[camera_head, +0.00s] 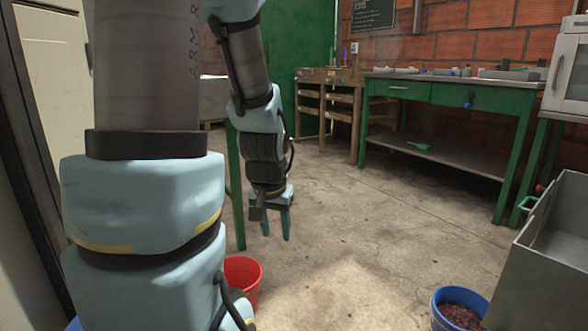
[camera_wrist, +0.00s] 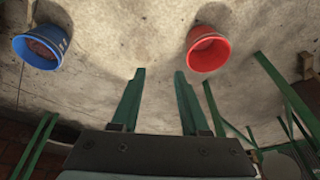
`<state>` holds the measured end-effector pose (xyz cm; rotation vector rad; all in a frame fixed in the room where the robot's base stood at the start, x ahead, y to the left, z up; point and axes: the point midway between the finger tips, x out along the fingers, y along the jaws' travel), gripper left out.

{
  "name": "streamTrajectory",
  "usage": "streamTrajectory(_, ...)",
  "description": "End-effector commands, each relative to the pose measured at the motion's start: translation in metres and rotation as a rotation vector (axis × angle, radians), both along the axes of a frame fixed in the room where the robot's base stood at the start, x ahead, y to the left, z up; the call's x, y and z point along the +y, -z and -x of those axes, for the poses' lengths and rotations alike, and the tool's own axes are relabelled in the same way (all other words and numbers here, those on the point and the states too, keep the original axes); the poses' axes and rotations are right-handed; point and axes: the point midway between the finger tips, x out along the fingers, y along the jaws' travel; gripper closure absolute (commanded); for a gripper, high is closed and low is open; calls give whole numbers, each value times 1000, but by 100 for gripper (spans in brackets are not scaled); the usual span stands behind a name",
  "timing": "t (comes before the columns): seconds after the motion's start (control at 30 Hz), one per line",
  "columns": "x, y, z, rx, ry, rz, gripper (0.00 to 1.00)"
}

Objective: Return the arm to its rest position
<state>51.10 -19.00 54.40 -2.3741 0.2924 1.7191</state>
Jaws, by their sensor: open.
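My arm shows large at the left of the head view, with its links hanging down toward the floor. My gripper (camera_head: 275,225) points downward above the concrete floor, with its two green fingers apart and nothing between them. In the wrist view my gripper (camera_wrist: 157,85) also shows open and empty, with the floor beyond the fingertips.
A red bucket (camera_head: 244,277) stands on the floor near my arm. A blue bucket (camera_head: 460,309) with dark red contents stands beside a grey metal bin (camera_head: 545,270) at the right. A green table (camera_head: 440,95) stands at the back wall. The middle floor is clear.

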Motion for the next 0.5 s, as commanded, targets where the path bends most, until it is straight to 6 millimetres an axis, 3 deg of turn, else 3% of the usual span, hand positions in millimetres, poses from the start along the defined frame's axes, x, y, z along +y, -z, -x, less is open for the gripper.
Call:
streamTrajectory(0.1, 24, -16, 39, 134, -146, 11, 55)
streamTrajectory(0.17, 30, -25, 56, 188, -199, 16, 55)
streamTrajectory(0.5, 27, -102, 52, 179, -181, 13, 55)
